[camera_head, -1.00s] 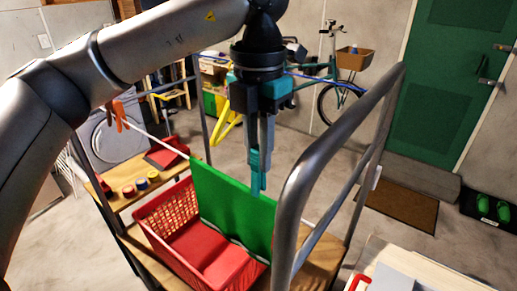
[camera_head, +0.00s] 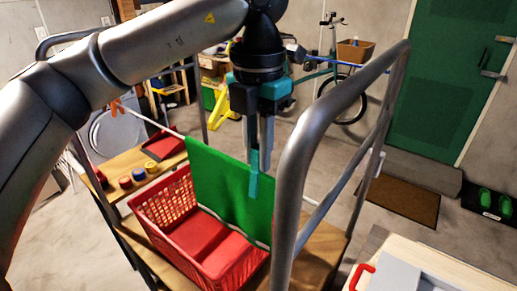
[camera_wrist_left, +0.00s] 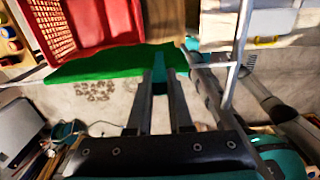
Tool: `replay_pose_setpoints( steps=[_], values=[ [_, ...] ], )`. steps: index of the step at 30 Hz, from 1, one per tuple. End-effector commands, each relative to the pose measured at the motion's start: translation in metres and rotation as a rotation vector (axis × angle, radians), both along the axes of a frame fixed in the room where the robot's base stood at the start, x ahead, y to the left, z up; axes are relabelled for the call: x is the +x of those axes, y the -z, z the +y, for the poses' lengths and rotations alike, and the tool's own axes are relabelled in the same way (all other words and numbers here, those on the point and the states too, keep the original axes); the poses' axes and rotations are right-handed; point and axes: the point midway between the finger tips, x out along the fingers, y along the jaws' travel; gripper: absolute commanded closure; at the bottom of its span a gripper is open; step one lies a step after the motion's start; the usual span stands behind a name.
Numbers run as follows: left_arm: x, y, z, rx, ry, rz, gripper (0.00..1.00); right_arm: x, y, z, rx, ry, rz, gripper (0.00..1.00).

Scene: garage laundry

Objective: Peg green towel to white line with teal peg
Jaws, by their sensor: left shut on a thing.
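The green towel (camera_head: 222,185) hangs over the white line (camera_head: 154,125) above a red basket. It also shows edge-on in the left wrist view (camera_wrist_left: 100,67). My left gripper (camera_head: 257,150) points down and is shut on the teal peg (camera_head: 253,178). The peg is upright at the towel's top edge, near its right end, and its lower part overlaps the towel. In the left wrist view the peg (camera_wrist_left: 158,70) sits between the fingertips (camera_wrist_left: 161,82), against the towel. I cannot tell whether its prongs straddle the line. My right gripper is not in view.
A thick grey rail (camera_head: 310,140) rises close to the right of my left gripper. Orange pegs (camera_head: 117,106) sit at the line's left end.

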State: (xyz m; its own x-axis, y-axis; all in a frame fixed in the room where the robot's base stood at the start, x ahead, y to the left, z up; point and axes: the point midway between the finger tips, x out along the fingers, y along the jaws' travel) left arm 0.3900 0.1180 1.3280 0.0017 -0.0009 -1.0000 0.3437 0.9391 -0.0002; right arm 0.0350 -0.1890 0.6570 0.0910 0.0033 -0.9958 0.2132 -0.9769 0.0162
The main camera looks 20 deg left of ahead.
Motion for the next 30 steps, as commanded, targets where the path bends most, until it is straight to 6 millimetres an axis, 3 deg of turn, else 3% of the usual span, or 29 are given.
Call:
replay_pose_setpoints(
  steps=[1, 10, 23, 30],
  values=[
    [-0.001, 0.003, 0.000, 0.003, 0.002, 0.006, 0.78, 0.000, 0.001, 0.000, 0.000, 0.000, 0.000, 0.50],
    [-0.001, 0.001, 0.000, 0.002, 0.001, 0.003, 0.47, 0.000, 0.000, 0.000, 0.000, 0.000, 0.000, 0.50],
    [0.000, -0.004, 0.000, 0.001, 0.001, 0.001, 0.47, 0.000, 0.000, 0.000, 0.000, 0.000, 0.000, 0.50],
    [0.000, -0.043, 0.000, 0.001, 0.000, -0.004, 0.47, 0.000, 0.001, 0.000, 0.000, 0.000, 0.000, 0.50]
  ],
)
